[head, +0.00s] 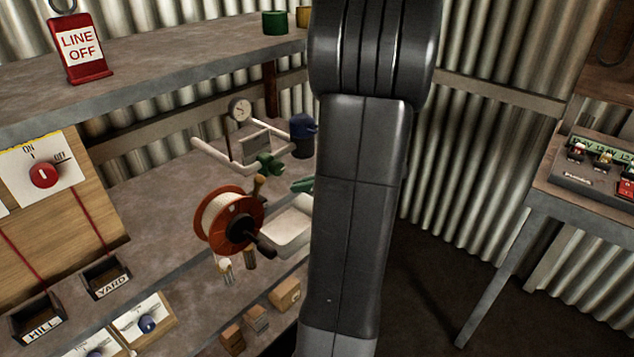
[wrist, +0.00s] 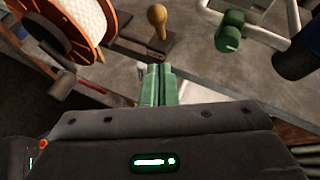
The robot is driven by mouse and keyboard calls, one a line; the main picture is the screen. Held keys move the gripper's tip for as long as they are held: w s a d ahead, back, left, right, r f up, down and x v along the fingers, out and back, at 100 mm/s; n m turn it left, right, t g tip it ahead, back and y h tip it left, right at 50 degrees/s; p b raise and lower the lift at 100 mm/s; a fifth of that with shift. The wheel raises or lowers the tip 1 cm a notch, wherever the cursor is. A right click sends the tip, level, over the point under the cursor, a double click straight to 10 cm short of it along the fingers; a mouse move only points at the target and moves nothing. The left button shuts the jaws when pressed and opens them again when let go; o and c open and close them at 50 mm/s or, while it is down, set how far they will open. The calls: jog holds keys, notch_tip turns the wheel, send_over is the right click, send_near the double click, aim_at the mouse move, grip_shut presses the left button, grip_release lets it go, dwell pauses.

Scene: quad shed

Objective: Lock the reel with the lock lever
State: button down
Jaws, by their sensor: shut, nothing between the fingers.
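The reel (head: 207,216) has orange flanges and is wound with pale cord. It stands on the bench left of my arm, and also shows in the top left of the wrist view (wrist: 88,14). A lever with a wooden knob (wrist: 157,15), which looks like the lock lever, rises from a dark base beside the reel. Its knob also shows in the head view (head: 259,183), just right of the reel's top. My gripper (wrist: 157,70) has green fingers, shut together and empty, apart from the lever. In the head view the fingers (head: 302,185) are partly hidden by my arm.
The reel's dark crank (head: 262,245) sticks out toward the front. Behind are pale pipes (head: 215,153) with a green valve (head: 268,163), a gauge (head: 240,111) and a dark blue container (head: 302,130). A pale tray (head: 288,228) lies right of the reel.

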jog(key=w+a, duration=0.1)
jog(key=a, duration=0.5)
jog(key=shift+w, duration=0.2)
jog(key=shift+a+r+p, duration=0.1)
jog(key=shift+p, duration=0.45)
